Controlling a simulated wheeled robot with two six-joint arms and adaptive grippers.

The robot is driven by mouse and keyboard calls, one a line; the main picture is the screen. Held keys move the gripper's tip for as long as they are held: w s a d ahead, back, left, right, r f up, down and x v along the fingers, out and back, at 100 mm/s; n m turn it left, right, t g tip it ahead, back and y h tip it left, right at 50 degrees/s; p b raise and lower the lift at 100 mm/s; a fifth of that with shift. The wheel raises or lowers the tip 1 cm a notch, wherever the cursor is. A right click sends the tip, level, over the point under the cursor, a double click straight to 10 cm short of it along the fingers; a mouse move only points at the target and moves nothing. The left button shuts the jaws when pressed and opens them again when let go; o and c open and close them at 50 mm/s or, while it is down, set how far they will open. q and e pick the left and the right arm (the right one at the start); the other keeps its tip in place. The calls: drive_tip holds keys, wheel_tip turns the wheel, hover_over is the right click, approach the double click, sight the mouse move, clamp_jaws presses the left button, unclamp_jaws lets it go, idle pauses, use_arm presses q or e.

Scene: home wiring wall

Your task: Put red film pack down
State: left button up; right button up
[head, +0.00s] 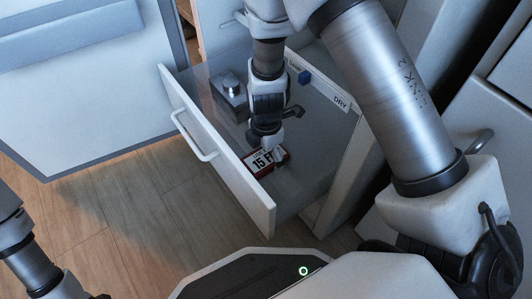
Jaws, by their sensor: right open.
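The red film pack (262,161) lies in the open drawer, near its front panel. It has red edges and a white label reading "15 F", partly hidden by my gripper. My right gripper (275,138) reaches down into the drawer from above, right over the back edge of the pack. Its jaws are open; whether a finger touches the pack cannot be told. Part of my left arm shows at the lower left, but its gripper is out of the picture.
The drawer (222,155) has a white front with a handle (195,138). A grey metal object (231,88) stands at its left, and a small blue block (304,77) sits at the back by a "DRY" label (341,103). The drawer floor right of the pack is clear.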

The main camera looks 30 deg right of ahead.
sight(266, 157)
wheel_tip(266, 157, up, 12)
drive_tip(key=p, duration=0.8)
drive_tip(key=shift+r, duration=0.15)
idle(0.5)
